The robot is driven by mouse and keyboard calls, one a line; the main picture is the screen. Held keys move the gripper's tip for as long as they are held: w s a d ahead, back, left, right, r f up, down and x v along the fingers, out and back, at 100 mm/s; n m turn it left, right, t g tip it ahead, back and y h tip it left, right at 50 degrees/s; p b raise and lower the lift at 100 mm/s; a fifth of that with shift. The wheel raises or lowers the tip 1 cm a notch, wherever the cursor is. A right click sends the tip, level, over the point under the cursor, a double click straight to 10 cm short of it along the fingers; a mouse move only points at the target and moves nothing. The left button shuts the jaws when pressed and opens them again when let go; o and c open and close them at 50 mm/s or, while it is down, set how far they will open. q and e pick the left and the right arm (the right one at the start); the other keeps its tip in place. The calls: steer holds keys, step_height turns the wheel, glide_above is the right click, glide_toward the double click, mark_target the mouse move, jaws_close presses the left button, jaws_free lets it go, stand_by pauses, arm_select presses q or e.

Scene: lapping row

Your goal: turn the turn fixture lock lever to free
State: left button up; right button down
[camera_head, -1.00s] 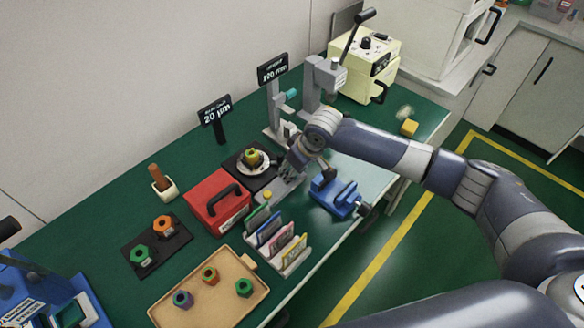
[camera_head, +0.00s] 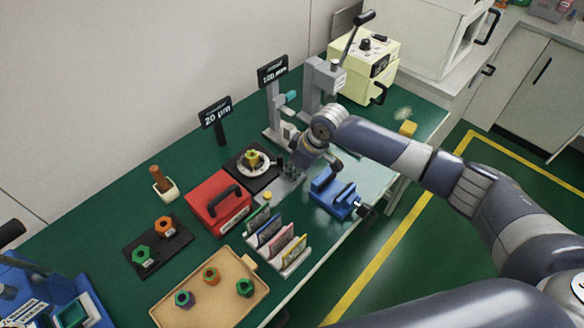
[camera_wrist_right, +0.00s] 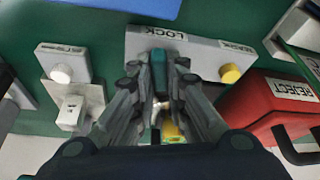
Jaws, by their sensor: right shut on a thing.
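The turn fixture shows in the head view as a black plate (camera_head: 243,174) with a round white dial and a yellow part (camera_head: 252,159) on it, beside a grey base with a yellow knob (camera_head: 267,196). In the right wrist view its grey plate (camera_wrist_right: 204,58) carries a LOCK label and a second label too blurred to read. The teal lock lever (camera_wrist_right: 158,68) stands between my right fingertips (camera_wrist_right: 157,75), just below the LOCK label. My right gripper (camera_head: 292,169) is shut on it; the fingers partly hide it. My left gripper is out of view.
A red REJECT box (camera_head: 213,196) stands close to the left of the fixture. A card rack (camera_head: 290,262) and a blue clamp device (camera_head: 338,196) are nearby in front. A grey press (camera_head: 320,85) stands behind. A tan tray (camera_head: 238,306) lies nearer the left.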

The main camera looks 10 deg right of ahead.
steer(key=n, duration=0.2)
steer(key=shift+w+n+g+y+b, duration=0.15)
steer(key=shift+n+g+y+b, duration=0.2)
steer(key=shift+n+g+y, duration=0.05)
steer(key=n+g+b, duration=0.1)
steer(key=n, duration=0.1)
steer(key=shift+f+n+b, duration=0.1)
steer(key=shift+n+b, duration=0.2)
steer(key=shift+n, duration=0.1)
steer(key=n+g+b, duration=0.1)
steer(key=n+b, duration=0.1)
steer(key=n+g+b, duration=0.1)
steer(key=n+b, duration=0.1)
steer(key=n, duration=0.1)
steer(key=shift+w, duration=0.2)
steer(key=n+g+b, duration=0.1)
steer(key=n+b, duration=0.1)
steer(key=n, duration=0.1)
steer(key=shift+n+b, duration=0.3)
steer(key=shift+n+g, duration=0.3)
steer(key=shift+n, duration=0.1)
steer(key=shift+r+h+b, duration=0.2)
steer(key=shift+h+b, duration=0.1)
steer(key=c, duration=1.6)
jaws_free()
